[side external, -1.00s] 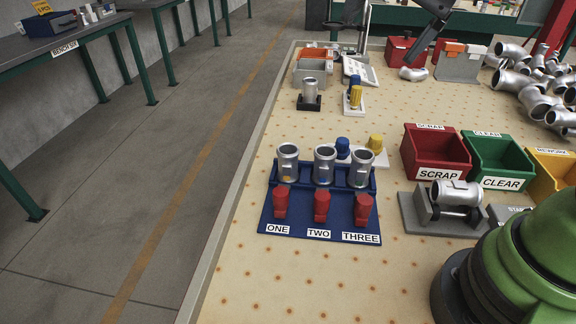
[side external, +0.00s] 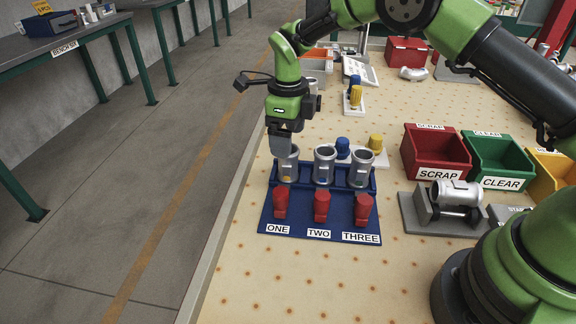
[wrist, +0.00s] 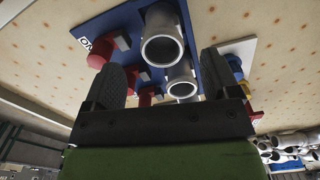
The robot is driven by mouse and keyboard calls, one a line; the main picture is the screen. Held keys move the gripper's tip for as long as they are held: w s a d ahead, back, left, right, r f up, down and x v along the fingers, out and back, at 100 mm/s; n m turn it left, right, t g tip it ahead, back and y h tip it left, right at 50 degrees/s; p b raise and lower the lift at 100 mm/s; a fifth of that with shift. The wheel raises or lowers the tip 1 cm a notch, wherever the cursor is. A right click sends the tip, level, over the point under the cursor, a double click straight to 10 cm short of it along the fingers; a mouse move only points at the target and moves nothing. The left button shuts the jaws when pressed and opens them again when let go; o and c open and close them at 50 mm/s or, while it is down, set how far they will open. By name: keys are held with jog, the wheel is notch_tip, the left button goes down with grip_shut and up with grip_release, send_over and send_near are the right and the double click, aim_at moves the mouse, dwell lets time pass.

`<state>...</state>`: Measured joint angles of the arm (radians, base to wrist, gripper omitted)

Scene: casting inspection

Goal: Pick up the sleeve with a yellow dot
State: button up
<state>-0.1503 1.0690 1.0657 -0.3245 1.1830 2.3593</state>
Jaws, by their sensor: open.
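Three silver sleeves stand upright in a blue fixture (side external: 275,222) marked ONE, TWO and THREE. The sleeve at ONE (side external: 289,172) shows a small yellow-orange dot low on its front. The sleeve at TWO (side external: 324,168) shows a blue dot; the mark on the sleeve at THREE (side external: 361,170) is too small to tell surely. My gripper (side external: 281,152) is at the top of the sleeve at ONE, partly covering its rim; contact cannot be told. In the wrist view my gripper (wrist: 161,80) has its fingers apart, with silver sleeves (wrist: 163,22) beyond and between them.
Red clamps (side external: 321,206) stand before the sleeves. Blue and yellow parts (side external: 375,143) stand close behind. A red SCRAP bin (side external: 437,174), a green CLEAR bin (side external: 500,182) and a grey stand holding a lying sleeve (side external: 455,192) are at right. The front left of the table is clear.

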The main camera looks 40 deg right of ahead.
aim_at(288, 164)
notch_tip(288, 164, down, 7)
jog(key=shift+w+d+r, duration=0.1)
dwell(0.3)
jog(key=shift+c, duration=0.5)
jog(key=c, duration=1.1)
jog(key=shift+r, duration=0.15)
